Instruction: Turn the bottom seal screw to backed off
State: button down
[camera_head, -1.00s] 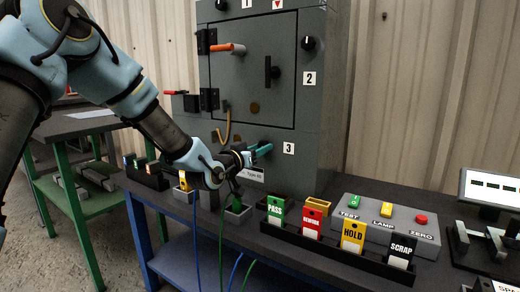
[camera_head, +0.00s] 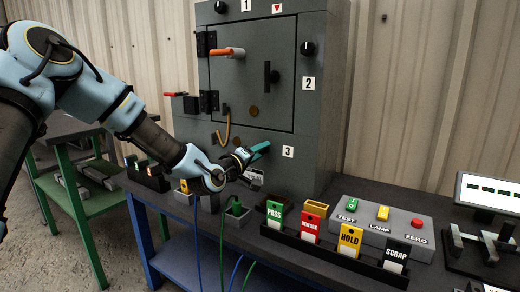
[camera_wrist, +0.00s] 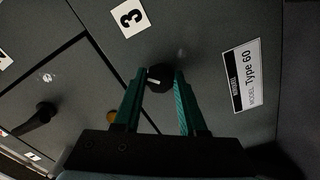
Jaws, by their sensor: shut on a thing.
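The bottom seal screw (camera_wrist: 159,78) is a small dark round knob with a short white mark, on the grey enclosure's front face near the "3" label (camera_wrist: 130,17). In the wrist view my gripper (camera_wrist: 160,82) has its two teal fingers on either side of the screw, shut on it at the fingertips. The white mark lies nearly level across the picture, between the fingers. In the head view my gripper (camera_head: 262,150) reaches the lower front of the enclosure (camera_head: 310,125), left of the "3" label (camera_head: 287,151), and hides the screw.
The "Type 60" plate (camera_wrist: 241,77) is right of the screw in the wrist view. A black door handle (camera_wrist: 40,118) is at lower left. In the head view, a tag rack (camera_head: 330,252) and a button box (camera_head: 383,219) stand on the bench, with cables hanging in front.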

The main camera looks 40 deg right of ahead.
jog(key=shift+n+p, duration=1)
jog(key=shift+n, duration=3.2)
jog(key=shift+c, duration=2.3)
grip_release()
jog(key=v, duration=1.1)
